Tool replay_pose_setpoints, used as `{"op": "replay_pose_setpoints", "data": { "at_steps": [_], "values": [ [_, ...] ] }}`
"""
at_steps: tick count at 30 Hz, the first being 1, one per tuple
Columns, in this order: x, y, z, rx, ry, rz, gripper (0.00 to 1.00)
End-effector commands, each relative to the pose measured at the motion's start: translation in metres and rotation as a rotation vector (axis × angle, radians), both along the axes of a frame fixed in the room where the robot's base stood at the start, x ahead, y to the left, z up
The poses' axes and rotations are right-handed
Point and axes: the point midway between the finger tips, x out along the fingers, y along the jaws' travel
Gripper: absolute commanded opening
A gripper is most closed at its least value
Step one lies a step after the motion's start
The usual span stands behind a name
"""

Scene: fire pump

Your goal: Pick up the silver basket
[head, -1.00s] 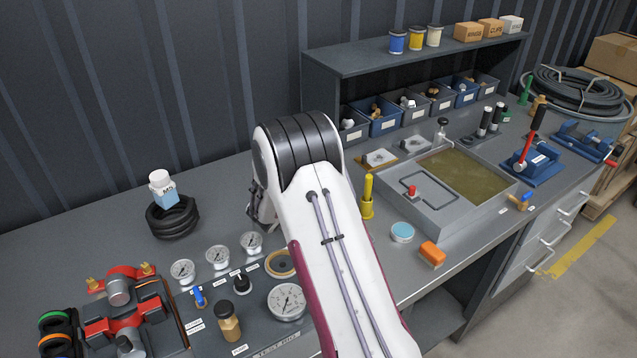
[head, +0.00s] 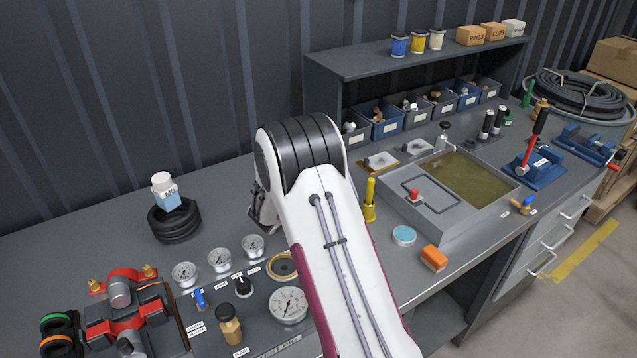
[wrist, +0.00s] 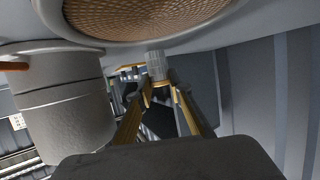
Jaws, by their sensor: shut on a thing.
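In the wrist view, a small silver ribbed cylinder, which I take to be the silver basket (wrist: 156,64), sits between the fingertips of my gripper (wrist: 160,84). My gripper is shut on it. The basket's top end reaches up to the underside or rim of a large pale round part with a brown mesh face (wrist: 145,14); I cannot tell whether they touch. In the head view my white arm covers the basket, and only a dark bit of the wrist end shows behind the arm's left side.
A large grey cylinder (wrist: 70,105) stands close on the left in the wrist view. In the head view, black rings with a white-and-blue bottle (head: 165,192) lie left of my arm, gauges (head: 219,259) in front. A yellow post (head: 369,200) and grey tray (head: 400,212) are to the right.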

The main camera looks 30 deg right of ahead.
Motion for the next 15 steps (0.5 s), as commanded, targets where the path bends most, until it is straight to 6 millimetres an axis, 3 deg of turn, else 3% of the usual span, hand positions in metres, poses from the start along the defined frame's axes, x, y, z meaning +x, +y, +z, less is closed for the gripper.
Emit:
{"op": "replay_pose_setpoints", "data": {
  "at_steps": [15],
  "values": [
    [0.0,0.0,0.059,0.001,-0.005,0.0,0.05]
  ]
}}
